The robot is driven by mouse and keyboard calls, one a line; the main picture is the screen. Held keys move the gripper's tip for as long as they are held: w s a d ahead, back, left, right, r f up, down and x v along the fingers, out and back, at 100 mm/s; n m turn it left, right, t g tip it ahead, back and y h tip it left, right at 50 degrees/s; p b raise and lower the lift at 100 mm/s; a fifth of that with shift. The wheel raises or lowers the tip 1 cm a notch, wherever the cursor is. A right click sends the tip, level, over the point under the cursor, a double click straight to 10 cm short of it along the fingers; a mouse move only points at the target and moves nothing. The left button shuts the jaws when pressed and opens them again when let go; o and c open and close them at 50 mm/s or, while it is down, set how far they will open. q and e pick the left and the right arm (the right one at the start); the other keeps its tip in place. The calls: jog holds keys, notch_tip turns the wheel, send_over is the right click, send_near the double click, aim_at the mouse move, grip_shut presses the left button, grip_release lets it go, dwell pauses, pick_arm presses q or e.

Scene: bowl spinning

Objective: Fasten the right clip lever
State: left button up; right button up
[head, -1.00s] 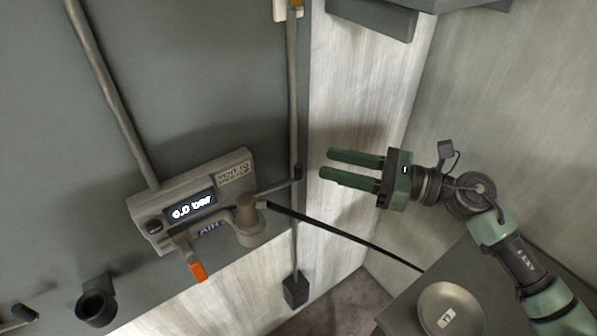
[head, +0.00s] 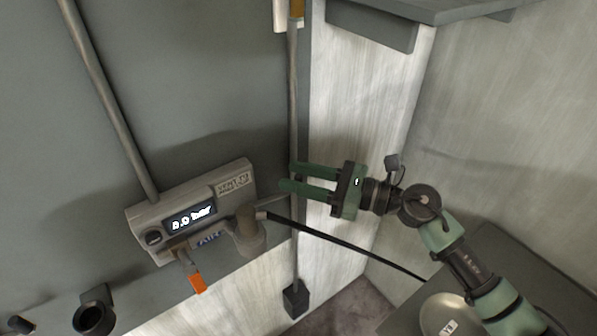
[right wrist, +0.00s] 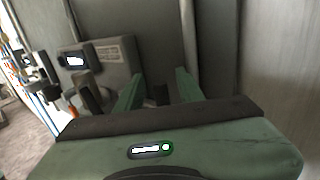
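A grey wall unit (head: 170,225) with a lit display sits left of centre in the head view, and in the right wrist view (right wrist: 103,60). A round grey coupling (head: 247,235) is at its lower right. The right clip lever (head: 272,202), a thin grey bar, sticks out rightward from it. My right gripper (head: 288,177), with green fingers, is open around the lever's outer end, which the fingers partly hide. In the right wrist view a dark lever tip (right wrist: 160,95) shows between the spread fingers; I cannot tell whether they touch it. My left gripper is out of view.
A lever with an orange handle (head: 197,283) hangs at the unit's lower left. A vertical pipe (head: 293,90) runs behind my right fingers. A black hose (head: 345,243) slopes down right from the coupling. A metal bowl (head: 450,312) stands at lower right.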

grip_shut()
dwell(1.4)
